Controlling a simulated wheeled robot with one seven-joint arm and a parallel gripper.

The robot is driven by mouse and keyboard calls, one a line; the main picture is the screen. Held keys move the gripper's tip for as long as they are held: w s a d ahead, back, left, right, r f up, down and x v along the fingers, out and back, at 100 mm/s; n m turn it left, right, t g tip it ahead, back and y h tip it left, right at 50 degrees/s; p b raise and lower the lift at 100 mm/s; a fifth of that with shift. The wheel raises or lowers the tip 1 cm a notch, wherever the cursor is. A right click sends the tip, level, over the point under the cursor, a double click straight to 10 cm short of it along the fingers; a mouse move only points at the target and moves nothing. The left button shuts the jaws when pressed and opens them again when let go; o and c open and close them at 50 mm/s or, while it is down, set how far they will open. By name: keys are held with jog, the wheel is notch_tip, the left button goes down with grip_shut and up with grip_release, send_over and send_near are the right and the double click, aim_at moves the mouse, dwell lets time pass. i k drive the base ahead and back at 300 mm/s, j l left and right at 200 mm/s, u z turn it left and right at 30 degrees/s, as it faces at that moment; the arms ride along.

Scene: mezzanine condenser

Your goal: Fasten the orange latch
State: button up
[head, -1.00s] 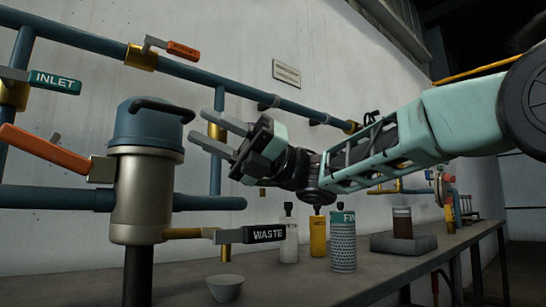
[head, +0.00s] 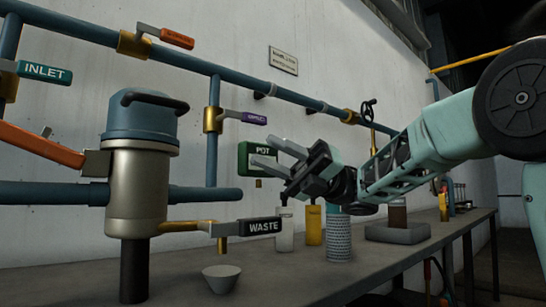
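The orange latch (head: 40,145) is a long lever at the left, running out of the frame. It slopes down to a grey bracket (head: 97,163) on the left side of a metal vessel (head: 136,200), just under its blue lid (head: 140,122). The lid sits on the vessel and has a black handle (head: 153,100). My gripper (head: 263,152) is to the right of the vessel, apart from it and far from the latch. Its two fingers are spread and point left, with nothing between them. It partly covers a green POT sign (head: 256,154).
A black WASTE lever (head: 262,227) sticks out right of the vessel's base. Blue pipes with INLET (head: 44,73), orange (head: 177,38) and purple (head: 253,118) handles run along the wall. A bowl (head: 221,278) and several bottles stand on the grey bench (head: 300,283).

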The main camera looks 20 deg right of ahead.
aim_at(11, 134)
jog(key=k, duration=1)
